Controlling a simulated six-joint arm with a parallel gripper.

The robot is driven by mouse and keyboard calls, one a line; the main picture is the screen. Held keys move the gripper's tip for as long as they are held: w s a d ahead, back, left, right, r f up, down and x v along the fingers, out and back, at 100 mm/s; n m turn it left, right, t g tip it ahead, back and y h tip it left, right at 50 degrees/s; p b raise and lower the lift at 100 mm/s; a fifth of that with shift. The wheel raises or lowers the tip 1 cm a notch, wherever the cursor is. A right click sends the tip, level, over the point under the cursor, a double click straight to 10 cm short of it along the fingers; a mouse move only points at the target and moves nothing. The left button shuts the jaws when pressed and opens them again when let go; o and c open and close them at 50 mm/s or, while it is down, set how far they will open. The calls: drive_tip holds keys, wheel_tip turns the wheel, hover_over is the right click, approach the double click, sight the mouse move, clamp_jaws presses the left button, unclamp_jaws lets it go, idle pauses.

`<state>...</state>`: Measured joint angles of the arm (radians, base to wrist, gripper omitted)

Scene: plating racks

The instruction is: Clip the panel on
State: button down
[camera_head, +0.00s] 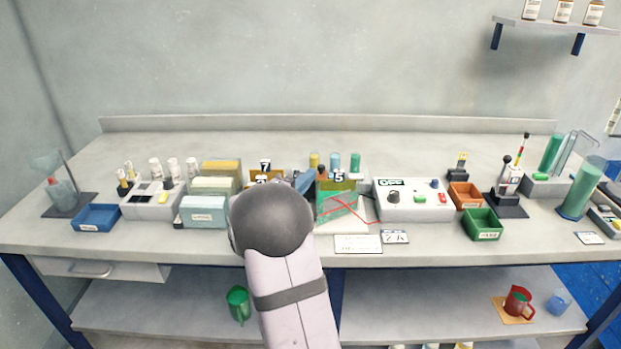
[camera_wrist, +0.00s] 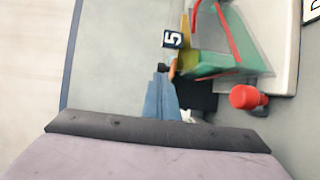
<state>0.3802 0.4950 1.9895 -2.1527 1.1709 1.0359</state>
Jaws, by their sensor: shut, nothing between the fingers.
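My gripper (camera_head: 305,182) has blue fingers and is shut and empty. It is at the left side of a green see-through tank (camera_head: 338,207), which also shows in the wrist view (camera_wrist: 222,62). A yellow-brown plate (camera_wrist: 187,63) stands at the tank's near end in the wrist view; I cannot tell whether it is the panel. A small orange piece (camera_wrist: 173,68) is close to the fingertips; I cannot tell whether they touch. A red lead (camera_head: 345,208) runs across the tank. My arm hides the bench left of it.
A grey box marked OFF (camera_head: 415,205) stands right of the tank. Orange (camera_head: 466,195) and green (camera_head: 482,224) bins are beyond it. Flat white cards (camera_head: 358,243) lie in front. Coloured bottles (camera_head: 355,162) stand behind. A red knob (camera_wrist: 244,97) is near my fingers.

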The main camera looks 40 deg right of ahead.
drive_tip(key=b+v, duration=0.2)
drive_tip(key=v, duration=0.6)
drive_tip(key=shift+b, duration=0.3)
drive_tip(key=s+f+m+g+y, duration=0.1)
drive_tip(key=s+g, duration=0.1)
drive_tip(key=s, duration=0.1)
drive_tip(key=s+f+m+g+y+p, duration=0.1)
drive_tip(key=s+m+g, duration=0.1)
drive_tip(key=s, duration=0.1)
drive_tip(key=s+m+g+y+p, duration=0.1)
drive_tip(key=s+m+g+y, duration=0.1)
drive_tip(key=shift+s+a+f, duration=0.35)
drive_tip(key=shift+s+f, duration=0.05)
drive_tip(key=s+a+f+y+b, duration=0.1)
drive_tip(key=s+a+f+y, duration=0.25)
drive_tip(key=a+f, duration=0.45)
drive_tip(key=s+a+f+n+y, duration=0.1)
drive_tip(key=s+a+f+y, duration=0.3)
drive_tip(key=a, duration=0.7)
drive_tip(key=s+a+f+y+b, duration=0.1)
drive_tip(key=s+a+f+y, duration=0.2)
drive_tip(key=a+f+y, duration=0.5)
wheel_tip(320, 180, up, 17)
drive_tip(key=a+h+p, duration=0.2)
drive_tip(key=a+p, duration=0.1)
drive_tip(key=p, duration=1.2)
drive_tip(key=shift+w+p, duration=0.2)
drive_tip(key=shift+p, duration=0.15)
drive_tip(key=c, duration=2.5)
unclamp_jaws()
